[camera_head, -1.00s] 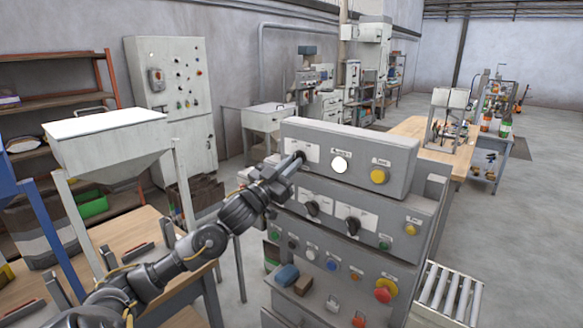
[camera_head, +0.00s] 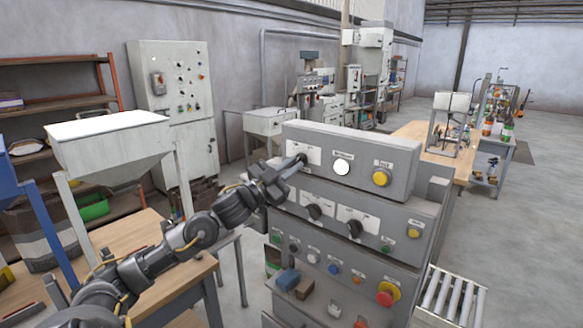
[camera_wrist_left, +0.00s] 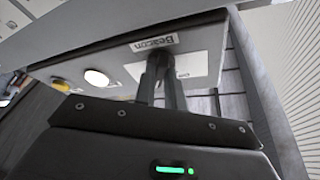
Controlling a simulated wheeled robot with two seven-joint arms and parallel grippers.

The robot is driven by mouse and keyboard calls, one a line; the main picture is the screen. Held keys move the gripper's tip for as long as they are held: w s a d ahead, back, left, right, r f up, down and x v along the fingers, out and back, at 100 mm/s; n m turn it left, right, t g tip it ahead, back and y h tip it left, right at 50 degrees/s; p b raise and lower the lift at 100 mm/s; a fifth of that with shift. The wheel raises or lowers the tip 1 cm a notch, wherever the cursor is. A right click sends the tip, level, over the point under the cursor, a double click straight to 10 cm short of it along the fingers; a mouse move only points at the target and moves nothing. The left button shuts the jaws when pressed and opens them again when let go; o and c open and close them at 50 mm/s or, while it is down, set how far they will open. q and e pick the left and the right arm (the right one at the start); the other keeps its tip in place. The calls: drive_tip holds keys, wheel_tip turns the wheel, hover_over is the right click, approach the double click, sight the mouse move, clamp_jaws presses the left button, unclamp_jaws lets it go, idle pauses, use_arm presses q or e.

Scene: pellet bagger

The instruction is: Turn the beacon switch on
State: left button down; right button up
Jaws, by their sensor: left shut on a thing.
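The beacon switch (camera_head: 302,157) is a dark knob at the left end of the grey top panel, on a white plate (camera_head: 313,153). My left gripper (camera_head: 295,164) reaches it from the front left, its fingers shut on the knob. In the left wrist view the closed dark fingers (camera_wrist_left: 160,82) meet the switch just below the "Beacon" label (camera_wrist_left: 155,43). They hide most of the knob, and its exact setting cannot be read. My right gripper is not in view.
A white round lamp or button (camera_head: 341,167) and a yellow button (camera_head: 381,177) sit right of the switch. Two dark rotary knobs (camera_head: 314,212) are on the row below. A hopper (camera_head: 112,145) stands left of the arm. A roller conveyor (camera_head: 447,297) is at the lower right.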

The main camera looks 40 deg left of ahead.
use_arm(q)
drive_tip(key=c, duration=1.5)
unclamp_jaws()
drive_tip(key=shift+o, duration=0.2)
drive_tip(key=b+v, duration=0.4)
drive_tip(key=v, duration=0.7)
drive_tip(key=shift+w, duration=0.1)
